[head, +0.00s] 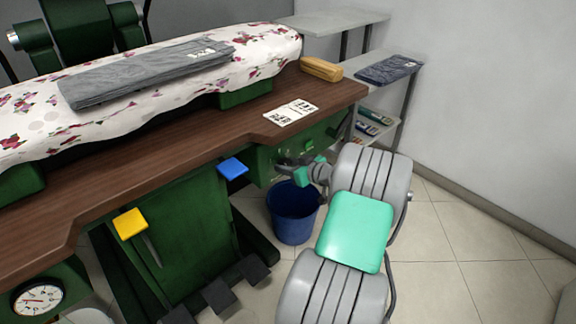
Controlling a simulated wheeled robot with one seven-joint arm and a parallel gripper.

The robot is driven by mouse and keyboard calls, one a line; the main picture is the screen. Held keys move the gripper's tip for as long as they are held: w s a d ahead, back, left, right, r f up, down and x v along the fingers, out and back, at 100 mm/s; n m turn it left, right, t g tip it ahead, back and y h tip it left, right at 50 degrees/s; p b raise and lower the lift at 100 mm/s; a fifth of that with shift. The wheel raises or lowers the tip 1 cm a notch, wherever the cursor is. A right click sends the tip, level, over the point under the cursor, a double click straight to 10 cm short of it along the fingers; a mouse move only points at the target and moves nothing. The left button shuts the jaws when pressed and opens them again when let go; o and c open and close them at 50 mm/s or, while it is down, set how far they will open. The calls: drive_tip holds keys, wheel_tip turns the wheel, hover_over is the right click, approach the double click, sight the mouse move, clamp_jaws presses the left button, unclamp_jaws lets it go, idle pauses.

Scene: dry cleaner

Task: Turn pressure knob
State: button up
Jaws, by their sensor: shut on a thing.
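My arm reaches from the lower right to the green front panel (312,141) under the right end of the wooden work surface. My gripper (285,170) is small in view, at the lower part of this panel. It is shut on the pressure knob, which my fingers and wrist mostly hide. I cannot tell how far the knob is turned. A round white pressure gauge (38,299) shows at the lower left, too small to read.
A blue bin (293,212) stands just below my gripper. Blue (233,168) and yellow (130,223) pads stick out from the press front. Folded grey trousers (146,73) lie on the floral board (259,46). A shelf (402,92) stands behind; the right floor is clear.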

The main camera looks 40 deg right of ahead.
drive_tip(key=shift+d, duration=0.1)
clamp_jaws()
drive_tip(key=shift+m+y+p, duration=0.75)
drive_tip(key=shift+m+y, duration=0.65)
drive_tip(key=shift+m, duration=0.6)
drive_tip(key=o, duration=1)
unclamp_jaws()
drive_tip(key=shift+o, duration=0.2)
